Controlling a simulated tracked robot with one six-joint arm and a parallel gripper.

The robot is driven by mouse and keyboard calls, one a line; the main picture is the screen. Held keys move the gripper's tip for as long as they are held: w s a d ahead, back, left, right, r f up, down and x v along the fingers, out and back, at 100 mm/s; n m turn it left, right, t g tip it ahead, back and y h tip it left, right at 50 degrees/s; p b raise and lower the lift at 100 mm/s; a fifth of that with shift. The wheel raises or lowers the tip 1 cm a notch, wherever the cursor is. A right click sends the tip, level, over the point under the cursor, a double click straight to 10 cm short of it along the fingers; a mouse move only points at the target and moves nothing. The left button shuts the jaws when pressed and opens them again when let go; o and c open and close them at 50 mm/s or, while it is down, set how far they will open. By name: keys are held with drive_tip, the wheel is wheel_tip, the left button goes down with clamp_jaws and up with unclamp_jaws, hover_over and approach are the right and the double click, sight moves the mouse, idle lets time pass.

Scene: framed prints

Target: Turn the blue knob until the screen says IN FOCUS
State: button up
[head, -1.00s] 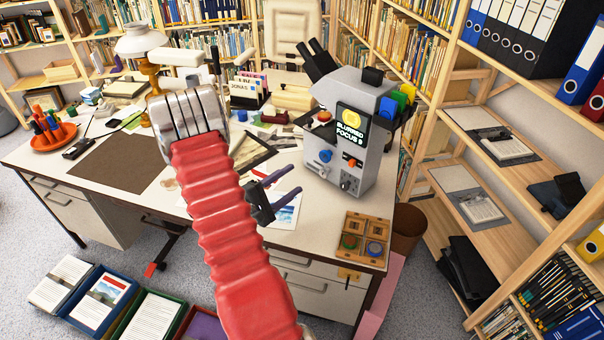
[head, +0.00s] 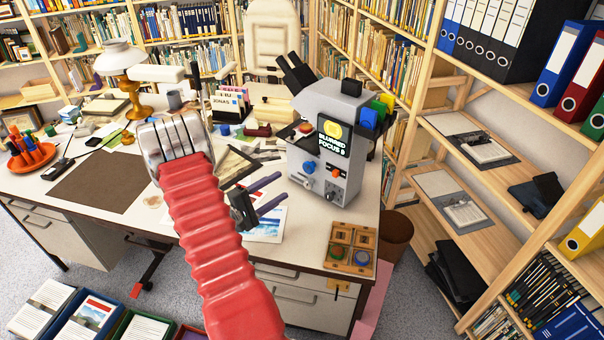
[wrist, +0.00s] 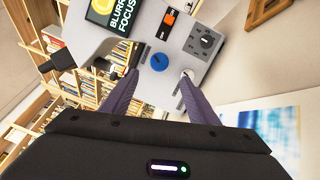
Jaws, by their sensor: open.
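The grey microscope-like device (head: 352,110) stands on the desk. Its screen (head: 333,138) reads BLURRED with a FOCUS line below; the last character is too small to read surely. The blue knob (head: 308,167) is low on its front face, and it also shows in the wrist view (wrist: 160,62). My gripper (head: 282,187) is open, its purple fingers pointing at the device from the left front. In the wrist view the open fingers (wrist: 160,75) stand to either side below the knob, with nothing between them. They appear apart from the knob.
An orange switch (head: 332,171) and a dark dial (head: 332,191) sit beside the blue knob. A wooden tray (head: 349,249) with a green and a blue round piece lies at the desk's front right. A print (head: 265,224) lies under my gripper. Shelves (head: 490,200) stand at right.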

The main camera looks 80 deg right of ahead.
sight(307, 170)
drive_tip(key=x, duration=1.1)
drive_tip(key=shift+c, duration=0.2)
drive_tip(key=c, duration=1)
drive_tip(key=shift+f, duration=0.1)
drive_tip(key=shift+s+n, duration=0.1)
drive_tip(key=shift+n, duration=0.2)
drive_tip(key=shift+f+n, duration=0.1)
drive_tip(key=shift+n, duration=0.7)
